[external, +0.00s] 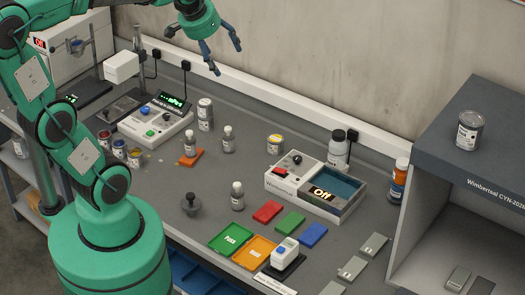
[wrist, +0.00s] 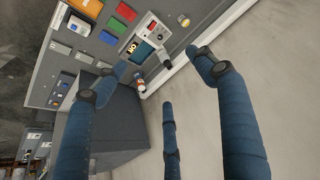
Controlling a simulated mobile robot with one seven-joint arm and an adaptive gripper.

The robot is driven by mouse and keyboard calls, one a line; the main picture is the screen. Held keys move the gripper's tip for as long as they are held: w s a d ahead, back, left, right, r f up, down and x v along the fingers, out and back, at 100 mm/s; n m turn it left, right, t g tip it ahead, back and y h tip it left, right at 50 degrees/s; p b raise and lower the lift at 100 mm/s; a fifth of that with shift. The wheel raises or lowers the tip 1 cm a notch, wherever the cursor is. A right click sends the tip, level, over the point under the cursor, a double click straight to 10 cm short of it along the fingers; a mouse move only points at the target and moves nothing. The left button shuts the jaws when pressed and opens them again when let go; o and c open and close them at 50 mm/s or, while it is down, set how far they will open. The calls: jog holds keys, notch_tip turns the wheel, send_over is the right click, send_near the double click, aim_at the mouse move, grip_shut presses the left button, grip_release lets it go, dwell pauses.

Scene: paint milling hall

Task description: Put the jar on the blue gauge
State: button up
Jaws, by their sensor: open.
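The blue gauge (external: 313,235) is a flat blue block on the grey bench, right of a green and a red block. It also shows in the wrist view (wrist: 110,38). I cannot tell for sure which container is the jar. A white jar with a black lid (external: 338,150) stands by the wall behind the white instrument. A short yellow-topped container (external: 275,145) stands left of it and also shows in the wrist view (wrist: 184,20). My gripper (external: 222,58) is open and empty, high above the bench near the wall.
The white instrument (external: 277,185) reads "Off". An orange bottle (external: 399,180) stands beside the grey cabinet (external: 430,150), which has a can (external: 469,131) on top. Grey blocks (external: 352,267) lie front right.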

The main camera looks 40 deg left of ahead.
jog(key=s+a+f, duration=0.1)
jog(key=s+a, duration=0.1)
jog(key=s, duration=0.5)
jog(key=s+a+f, duration=0.1)
jog(key=s+a, duration=0.1)
jog(key=s, duration=0.5)
jog(key=shift+f+n, duration=0.2)
jog(key=shift+n, duration=0.2)
notch_tip(320, 180, down, 18)
jog(key=b, duration=1.8)
jog(key=shift+f+b, duration=0.25)
jog(key=shift+b, duration=0.05)
